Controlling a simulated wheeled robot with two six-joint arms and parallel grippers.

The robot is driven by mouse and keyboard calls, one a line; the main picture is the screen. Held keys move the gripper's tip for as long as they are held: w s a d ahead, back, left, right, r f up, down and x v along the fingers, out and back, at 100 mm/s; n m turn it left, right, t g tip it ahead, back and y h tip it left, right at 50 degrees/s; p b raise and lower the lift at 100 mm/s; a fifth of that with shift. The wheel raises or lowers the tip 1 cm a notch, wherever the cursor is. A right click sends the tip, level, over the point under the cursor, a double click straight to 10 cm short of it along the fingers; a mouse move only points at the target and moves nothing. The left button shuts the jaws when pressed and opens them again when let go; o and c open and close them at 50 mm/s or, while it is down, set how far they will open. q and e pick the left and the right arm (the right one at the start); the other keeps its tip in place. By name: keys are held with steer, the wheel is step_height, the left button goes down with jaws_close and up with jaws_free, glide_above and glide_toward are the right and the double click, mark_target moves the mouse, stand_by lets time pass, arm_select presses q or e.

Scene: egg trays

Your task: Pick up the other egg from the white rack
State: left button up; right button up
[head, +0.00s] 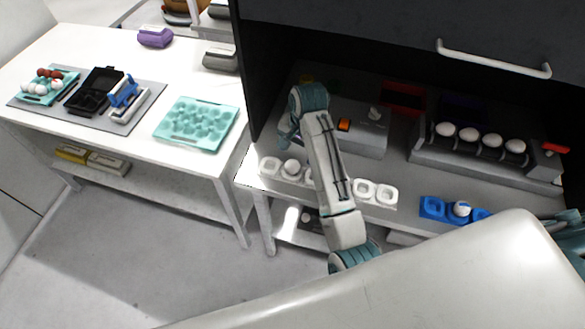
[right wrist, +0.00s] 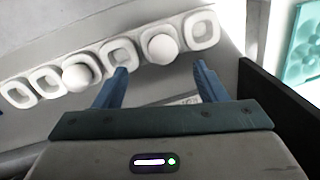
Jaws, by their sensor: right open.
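The white rack (head: 270,167) lies along the front edge of the shelf, partly hidden by my right arm. One white egg (head: 292,167) sits near its left end; it also shows in the right wrist view (right wrist: 162,48). A second white egg (right wrist: 78,77) sits further left in that wrist view, hidden behind my arm in the head view. The other cups look empty. My right gripper (right wrist: 160,70) is open and empty, its fingers pointing at the rack with the first egg between their lines. In the head view the gripper (head: 287,136) is just behind the rack. My left gripper is not in view.
A blue rack (head: 432,208) with one marked egg lies to the right. A grey holder (head: 455,158) with several white eggs stands behind it. A grey box (head: 365,138) is close to my right arm. A teal egg tray (head: 215,105) lies on the left table.

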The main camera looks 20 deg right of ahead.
mark_target(294, 162)
steer(key=f+p, duration=0.1)
steer(key=f, duration=0.1)
steer(key=f+p, duration=0.1)
steer(key=f, duration=0.2)
steer(key=w+f+p, duration=0.1)
steer(key=f, duration=0.1)
steer(key=shift+a+f+p, duration=0.15)
steer(key=shift+a+p, duration=0.2)
steer(key=shift+a, duration=0.05)
steer(key=shift+w+f, duration=0.1)
steer(key=shift+f, duration=0.2)
steer(key=c, duration=0.7)
